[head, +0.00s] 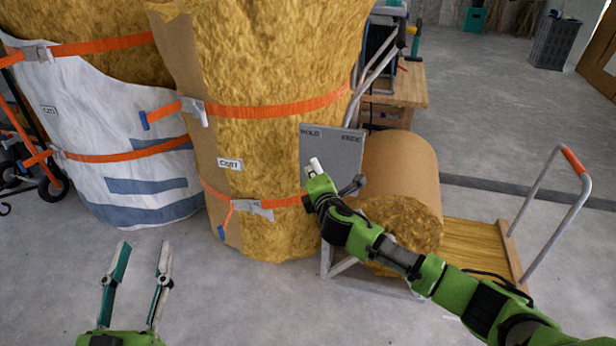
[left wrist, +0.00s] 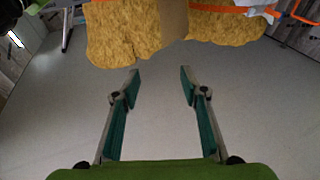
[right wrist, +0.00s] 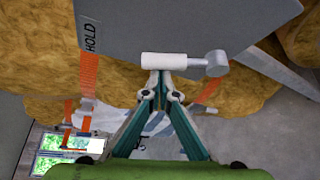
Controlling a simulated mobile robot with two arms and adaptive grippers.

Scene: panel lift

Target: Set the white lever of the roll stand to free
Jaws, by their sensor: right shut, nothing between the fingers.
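The white lever (head: 316,166) sits in front of a grey plate (head: 335,143) on the roll stand, on the left part of the plate, nearer the HOLD label (head: 311,133) than the FREE label (head: 350,138). In the right wrist view the white grip (right wrist: 164,60) lies across the picture, with a grey rod and round knob to its right. My right gripper (right wrist: 160,76) is shut and empty, its tips right at the grip's edge; I cannot tell whether they touch. My left gripper (head: 146,245) is open and empty above the bare floor.
A large insulation roll (head: 392,175) lies on the roll stand. Tall strapped insulation bales (head: 265,60) stand to the left, close beside the plate. A cart with a metal handle (head: 545,205) stands at the right. The floor (head: 230,300) in front is clear.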

